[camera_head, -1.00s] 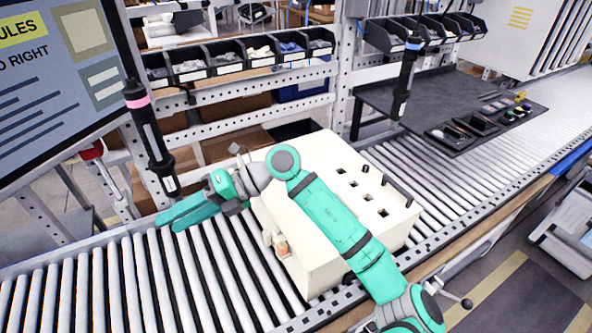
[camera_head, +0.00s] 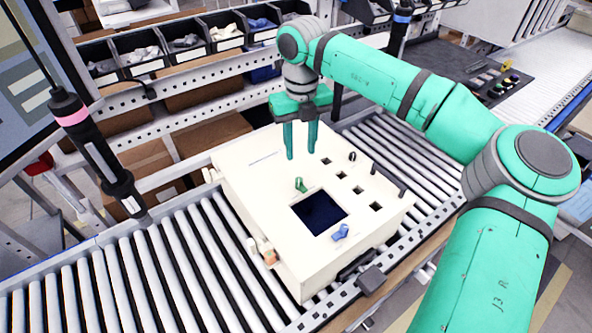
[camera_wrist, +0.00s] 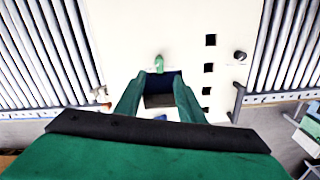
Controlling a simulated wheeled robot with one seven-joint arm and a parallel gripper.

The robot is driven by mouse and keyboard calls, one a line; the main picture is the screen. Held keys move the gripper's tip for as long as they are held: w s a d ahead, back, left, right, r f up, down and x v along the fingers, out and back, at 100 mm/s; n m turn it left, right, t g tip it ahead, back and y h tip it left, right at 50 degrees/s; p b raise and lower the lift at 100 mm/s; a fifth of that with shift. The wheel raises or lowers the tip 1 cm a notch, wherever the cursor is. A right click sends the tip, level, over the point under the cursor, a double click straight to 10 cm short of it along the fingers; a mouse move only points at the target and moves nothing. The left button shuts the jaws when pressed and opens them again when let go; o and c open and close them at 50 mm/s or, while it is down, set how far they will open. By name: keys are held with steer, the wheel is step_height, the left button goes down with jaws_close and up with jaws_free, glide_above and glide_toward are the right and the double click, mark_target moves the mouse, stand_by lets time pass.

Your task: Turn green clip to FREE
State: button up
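The green clip (camera_head: 301,184) is a small raised piece on top of the cream box (camera_head: 245,172), beside the far corner of a dark square opening (camera_head: 319,213). In the wrist view the green clip (camera_wrist: 159,63) shows just beyond my fingertips, pointing roughly up the picture. A blue clip (camera_head: 341,231) sits at the opening's near edge; it is partly hidden in the wrist view (camera_wrist: 160,118). My gripper (camera_head: 301,156) points down above the box, behind the green clip in the head view. Its fingers are apart with nothing between them. No FREE marking is legible.
A row of small square holes (camera_head: 342,175), a black knob (camera_head: 352,156) and a dark handle (camera_head: 388,180) are on the box's right side. A hanging screwdriver (camera_head: 97,150) with a pink band is at left. The box stands on a roller conveyor (camera_head: 150,270).

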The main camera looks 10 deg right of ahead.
mark_target(299, 180)
step_height(299, 180, down, 10)
steer(key=shift+s+r, duration=0.1)
steer(key=shift+r, duration=0.15)
steer(key=shift+a+f, duration=0.1)
steer(key=shift+f, duration=0.45)
